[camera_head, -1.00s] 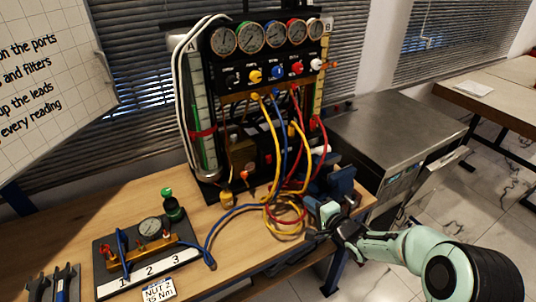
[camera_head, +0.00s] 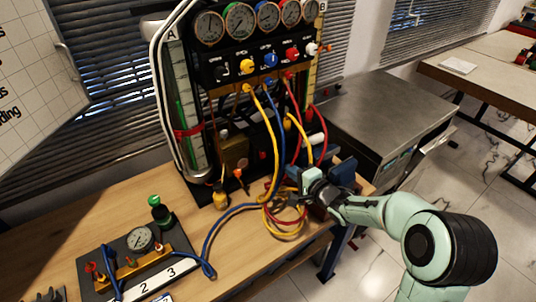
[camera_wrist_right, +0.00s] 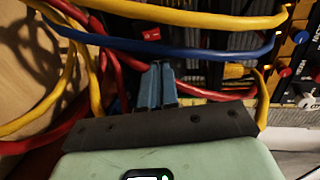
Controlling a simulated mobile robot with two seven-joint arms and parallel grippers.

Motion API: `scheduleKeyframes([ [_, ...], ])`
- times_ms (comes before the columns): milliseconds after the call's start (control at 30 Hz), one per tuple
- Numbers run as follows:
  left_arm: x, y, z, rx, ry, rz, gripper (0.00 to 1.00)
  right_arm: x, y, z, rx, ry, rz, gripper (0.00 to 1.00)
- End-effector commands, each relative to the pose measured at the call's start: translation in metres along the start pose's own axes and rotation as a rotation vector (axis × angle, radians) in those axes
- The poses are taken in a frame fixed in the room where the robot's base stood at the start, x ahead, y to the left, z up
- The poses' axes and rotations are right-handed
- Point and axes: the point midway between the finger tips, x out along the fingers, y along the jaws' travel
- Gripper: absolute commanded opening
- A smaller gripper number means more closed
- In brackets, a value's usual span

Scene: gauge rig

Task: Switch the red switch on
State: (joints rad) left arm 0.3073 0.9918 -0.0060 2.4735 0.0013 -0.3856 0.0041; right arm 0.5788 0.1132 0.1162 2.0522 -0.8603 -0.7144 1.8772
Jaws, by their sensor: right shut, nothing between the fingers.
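My right gripper (camera_head: 300,180) is at the right foot of the gauge rig, close to the hoses. In the right wrist view its two blue-grey fingers (camera_wrist_right: 157,72) are together with nothing between them. Just beyond the fingertips is a small red part with a white mark (camera_wrist_right: 151,34), which looks like the red switch. The fingertips look apart from it, though the gap is hard to judge. I cannot tell its on or off position. In the head view I cannot make out the switch clearly among the hoses and my gripper. My left gripper is not in view.
A yellow hose (camera_wrist_right: 190,17), a blue hose (camera_wrist_right: 180,50) and red hoses cross around the fingers. The gauge rig (camera_head: 220,75) carries several dials and coloured knobs. A small gauge board (camera_head: 110,262) lies on the wooden bench (camera_head: 130,205). A metal cabinet (camera_head: 390,105) stands right.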

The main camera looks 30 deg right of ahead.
Motion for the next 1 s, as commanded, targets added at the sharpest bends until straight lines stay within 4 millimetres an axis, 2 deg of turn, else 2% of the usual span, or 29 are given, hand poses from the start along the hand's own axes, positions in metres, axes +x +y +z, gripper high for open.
scheduleKeyframes([
  [300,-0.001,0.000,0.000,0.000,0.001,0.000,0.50,0.067,0.001,0.002,0.002,-0.004,-0.001,0.00],
  [500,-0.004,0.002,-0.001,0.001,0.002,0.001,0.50,0.104,0.000,0.002,0.001,-0.003,0.000,0.00],
  [700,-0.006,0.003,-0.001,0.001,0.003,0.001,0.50,0.123,0.000,0.001,0.002,-0.002,0.000,0.00],
  [1000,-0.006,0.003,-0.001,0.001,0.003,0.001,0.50,0.126,0.000,0.001,0.001,-0.001,0.000,0.00],
])
